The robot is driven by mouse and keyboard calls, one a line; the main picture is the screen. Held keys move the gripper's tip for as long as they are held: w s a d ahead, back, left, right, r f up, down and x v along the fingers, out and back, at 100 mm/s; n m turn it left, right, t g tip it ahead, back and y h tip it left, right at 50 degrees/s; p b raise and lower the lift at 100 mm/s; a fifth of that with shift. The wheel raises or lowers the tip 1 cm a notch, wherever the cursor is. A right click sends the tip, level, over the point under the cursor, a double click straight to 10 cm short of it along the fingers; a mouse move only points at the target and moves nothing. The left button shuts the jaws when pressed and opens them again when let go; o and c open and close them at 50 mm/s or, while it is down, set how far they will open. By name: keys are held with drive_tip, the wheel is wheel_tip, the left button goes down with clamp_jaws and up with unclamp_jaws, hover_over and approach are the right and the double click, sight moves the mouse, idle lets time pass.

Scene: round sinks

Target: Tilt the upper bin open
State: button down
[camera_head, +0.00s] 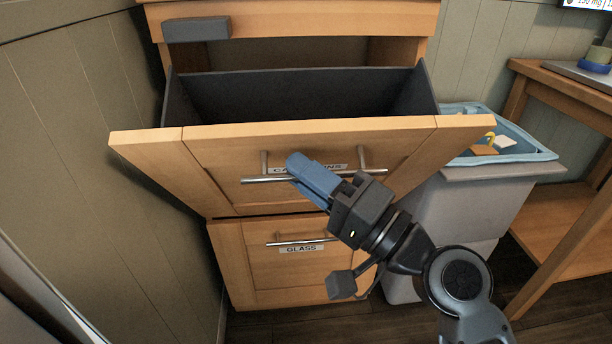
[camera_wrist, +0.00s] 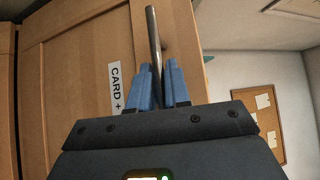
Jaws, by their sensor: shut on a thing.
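The upper bin (camera_head: 310,135) is a wooden tilt-out front with a dark grey inner box, and it leans outward at the top, so the box's inside shows. Its label is partly hidden by my gripper in the head view and reads "CARD +" in the wrist view (camera_wrist: 116,90). A metal bar handle (camera_head: 265,179) runs across the front. My gripper (camera_head: 300,172) has its blue fingers shut on this handle. In the wrist view, the bar handle (camera_wrist: 153,40) passes between the fingers (camera_wrist: 158,82).
The lower bin (camera_head: 290,265), labelled "GLASS", is closed below. A grey container with a blue tray (camera_head: 505,130) stands close on the right, beside a wooden shelf table (camera_head: 565,85). A panelled wall (camera_head: 80,120) is on the left.

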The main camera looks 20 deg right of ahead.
idle(0.3)
drive_tip(key=c, duration=1.2)
unclamp_jaws()
drive_tip(key=shift+s, duration=0.1)
drive_tip(key=b+v, duration=0.1)
drive_tip(key=v, duration=0.6)
drive_tip(key=shift+s+d, duration=0.2)
drive_tip(key=shift+s, duration=0.05)
drive_tip(key=shift+f, duration=0.15)
